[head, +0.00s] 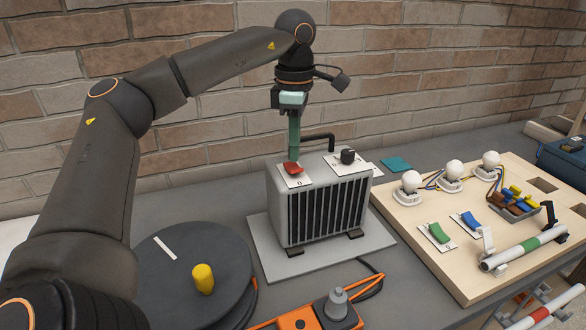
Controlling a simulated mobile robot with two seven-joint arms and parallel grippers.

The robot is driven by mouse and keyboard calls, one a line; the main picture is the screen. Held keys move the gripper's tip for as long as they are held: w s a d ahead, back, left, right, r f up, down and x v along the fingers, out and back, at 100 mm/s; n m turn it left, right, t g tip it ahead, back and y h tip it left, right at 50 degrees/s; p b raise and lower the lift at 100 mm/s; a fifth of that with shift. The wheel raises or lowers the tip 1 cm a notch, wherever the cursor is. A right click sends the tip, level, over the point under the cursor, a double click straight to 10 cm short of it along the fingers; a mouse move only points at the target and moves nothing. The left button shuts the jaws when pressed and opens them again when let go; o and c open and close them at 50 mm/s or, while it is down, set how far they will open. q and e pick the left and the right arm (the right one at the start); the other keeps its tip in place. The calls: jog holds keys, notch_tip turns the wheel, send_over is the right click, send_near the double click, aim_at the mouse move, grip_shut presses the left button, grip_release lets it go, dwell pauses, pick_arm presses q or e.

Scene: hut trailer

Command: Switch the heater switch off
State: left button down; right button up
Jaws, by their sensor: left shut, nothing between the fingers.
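The heater (322,205) is a light grey box with dark vertical front slats, standing on a grey base plate (262,252). On its top left is the red rocker switch (292,168) on a white plate marked 0 at its near end. A black knob (347,156) sits on the top right. My left gripper (293,157) points straight down, shut and empty, with its green fingertips right at the far end of the red switch. Whether they touch it I cannot tell. The fingers hide part of the switch's far side. My right gripper is not in view.
A wooden board (440,262) at right carries several bulbs, a green switch (438,233), a blue switch (470,222) and a tube (525,247). A dark round disc with a yellow knob (203,278) is at front left. An orange device (335,308) stands in front. A brick wall closes the back.

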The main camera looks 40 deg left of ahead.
aim_at(294, 168)
pick_arm(q)
jog(key=shift+f+b, duration=0.6)
jog(key=shift+f, duration=0.5)
dwell(0.3)
notch_tip(294, 168, up, 7)
jog(key=p, duration=0.6)
jog(key=shift+r+p, duration=0.1)
jog(key=shift+p, duration=0.3)
dwell(0.4)
